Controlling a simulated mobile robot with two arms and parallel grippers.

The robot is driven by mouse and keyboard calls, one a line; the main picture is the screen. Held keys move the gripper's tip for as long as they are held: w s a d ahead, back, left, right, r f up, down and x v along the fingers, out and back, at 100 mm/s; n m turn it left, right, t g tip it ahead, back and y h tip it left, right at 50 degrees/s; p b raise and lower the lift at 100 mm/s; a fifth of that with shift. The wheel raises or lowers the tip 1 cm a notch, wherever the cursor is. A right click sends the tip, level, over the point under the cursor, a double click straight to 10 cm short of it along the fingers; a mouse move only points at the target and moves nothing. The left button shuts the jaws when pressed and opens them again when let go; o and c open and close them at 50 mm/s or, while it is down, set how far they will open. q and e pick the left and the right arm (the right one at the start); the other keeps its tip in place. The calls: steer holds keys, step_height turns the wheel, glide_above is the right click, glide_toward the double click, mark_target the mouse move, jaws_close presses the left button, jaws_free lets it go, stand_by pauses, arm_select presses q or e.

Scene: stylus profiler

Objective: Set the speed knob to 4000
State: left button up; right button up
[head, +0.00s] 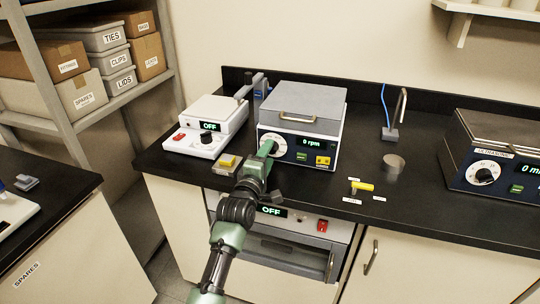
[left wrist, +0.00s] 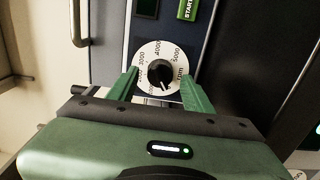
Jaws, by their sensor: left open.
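The speed knob (left wrist: 160,74) is a black knob on a white dial plate marked from 1000 to 5000 rpm. Its pale mark points down and slightly right in the left wrist view, away from 4000 at the top. The knob is on the front of the grey-lidded machine (head: 302,108), whose display (head: 311,142) reads 0 rpm. In the left wrist view, the gripper's green fingertips (left wrist: 160,76) lie either side of the knob, with gaps visible. My right gripper is not in view.
A green START button (left wrist: 187,9) is above the dial. A white device (head: 207,125) reading OFF stands left of the machine, with a yellow block (head: 228,161) in front. Another dial machine (head: 493,160) is at right. A yellow-handled valve (head: 362,186) sits near the counter's front.

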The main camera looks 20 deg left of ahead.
arm_select(q)
steer(key=shift+w, duration=0.4)
stand_by(0.3)
